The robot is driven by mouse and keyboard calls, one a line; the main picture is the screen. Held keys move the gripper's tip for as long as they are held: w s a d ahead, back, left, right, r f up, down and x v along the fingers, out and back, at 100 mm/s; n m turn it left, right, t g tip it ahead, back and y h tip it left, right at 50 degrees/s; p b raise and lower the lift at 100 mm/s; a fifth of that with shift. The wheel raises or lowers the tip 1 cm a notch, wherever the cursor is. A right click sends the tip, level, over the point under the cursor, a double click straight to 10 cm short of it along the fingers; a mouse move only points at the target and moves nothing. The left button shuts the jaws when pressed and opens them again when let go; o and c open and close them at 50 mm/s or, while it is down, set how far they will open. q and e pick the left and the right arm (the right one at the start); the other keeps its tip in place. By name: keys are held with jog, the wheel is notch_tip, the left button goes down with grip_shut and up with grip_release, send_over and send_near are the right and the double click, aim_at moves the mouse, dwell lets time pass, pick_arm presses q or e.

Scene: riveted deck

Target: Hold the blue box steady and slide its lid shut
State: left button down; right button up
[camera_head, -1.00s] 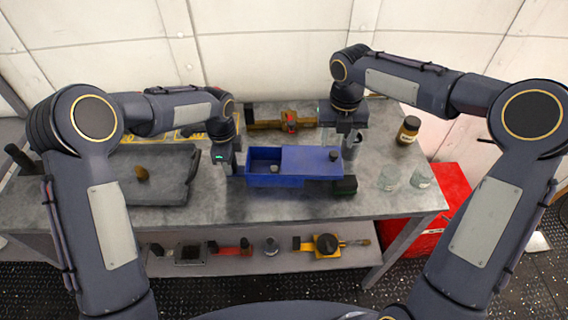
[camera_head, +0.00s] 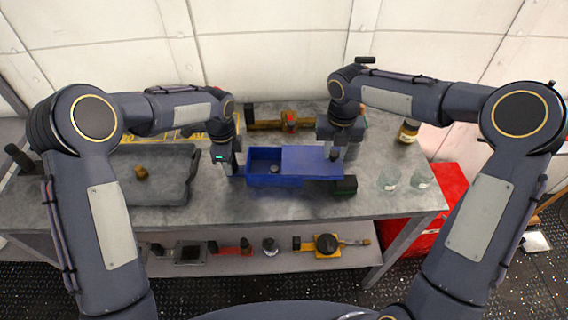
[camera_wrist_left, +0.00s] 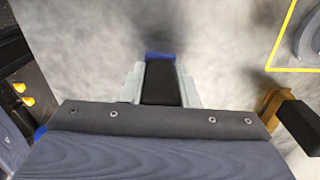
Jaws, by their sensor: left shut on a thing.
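The blue box (camera_head: 265,182) stands on the grey workbench, its left part open with a small grey item (camera_head: 275,168) inside. Its flat blue lid (camera_head: 308,160) covers the right part and reaches out past it to the right. My left gripper (camera_head: 240,171) is shut on the box's left end wall; in the left wrist view a bit of blue (camera_wrist_left: 160,55) shows at its fingertips. My right gripper (camera_head: 337,154) points down at the lid's right end, and it hides the small grey knob there. Whether its fingers are open or touch the knob I cannot tell.
A dark green block (camera_head: 345,185) sits by the lid's right end. Glass jars (camera_head: 389,179) and a brown bottle (camera_head: 409,131) stand at the right. A grey tray (camera_head: 165,192) lies left. A brass-coloured tool (camera_head: 265,125) lies behind. The bench front is clear.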

jog(key=shift+o, duration=0.9)
jog(key=c, duration=0.4)
jog(key=shift+c, duration=0.2)
jog(key=shift+a, duration=0.75)
pick_arm(q)
jog(key=shift+d, duration=0.1)
pick_arm(e)
jog(key=shift+w+a, duration=0.25)
jog(key=shift+a, duration=1.8)
jog(key=shift+w+a, duration=0.2)
jog(key=shift+a, duration=1.8)
jog(key=o, duration=1)
jog(key=shift+o, duration=0.2)
